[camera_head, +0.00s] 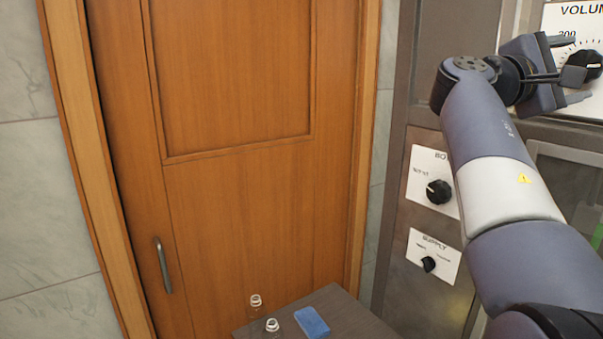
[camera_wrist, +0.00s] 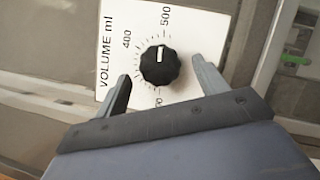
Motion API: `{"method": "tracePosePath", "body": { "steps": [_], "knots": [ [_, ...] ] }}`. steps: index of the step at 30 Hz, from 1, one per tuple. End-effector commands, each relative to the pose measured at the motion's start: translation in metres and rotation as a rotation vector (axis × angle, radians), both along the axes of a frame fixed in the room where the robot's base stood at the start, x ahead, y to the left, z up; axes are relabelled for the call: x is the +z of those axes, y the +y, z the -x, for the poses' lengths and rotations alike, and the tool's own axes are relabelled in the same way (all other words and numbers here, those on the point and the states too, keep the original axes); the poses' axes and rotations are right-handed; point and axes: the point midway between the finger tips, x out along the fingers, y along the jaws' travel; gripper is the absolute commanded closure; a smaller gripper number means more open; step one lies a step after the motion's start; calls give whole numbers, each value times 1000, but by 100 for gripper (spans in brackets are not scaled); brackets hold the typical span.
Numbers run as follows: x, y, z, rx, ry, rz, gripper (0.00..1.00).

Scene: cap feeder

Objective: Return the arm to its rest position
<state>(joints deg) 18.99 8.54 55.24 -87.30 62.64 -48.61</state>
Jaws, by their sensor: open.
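My gripper (camera_head: 570,73) is at the upper right in the head view, raised in front of the machine's volume panel (camera_head: 570,20). In the wrist view my gripper (camera_wrist: 160,88) is open, with one finger on each side of the black volume knob (camera_wrist: 160,65). The fingers look apart from the knob, and nothing is held. The knob's white mark points toward the upper edge of the wrist picture, between the 400 and 500 labels. My arm reaches up from the lower right of the head view.
The grey machine carries a bottle-labelled knob (camera_head: 439,191) and a supply knob (camera_head: 429,264) close to my arm. A small dark table (camera_head: 350,318) holds a blue block (camera_head: 312,322) and two clear bottles (camera_head: 255,300). A closed wooden door (camera_head: 240,210) stands to the left.

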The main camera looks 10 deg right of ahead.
Motion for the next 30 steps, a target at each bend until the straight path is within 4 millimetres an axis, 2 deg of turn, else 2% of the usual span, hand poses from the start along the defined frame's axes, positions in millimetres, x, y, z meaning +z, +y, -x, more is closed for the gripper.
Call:
{"method": "tracePosePath", "body": {
  "steps": [3, 7, 20, 25, 30],
  "knots": [
    [4, -15, -2, -2, 1, 1, 32],
    [5, -24, -3, -1, 0, 0, 32],
    [4, -24, -3, 1, 15, 9, 32],
    [1, -14, -2, 3, -2, 0, 32],
    [-4, 13, 0, 5, -1, 0, 32]
  ]
}}
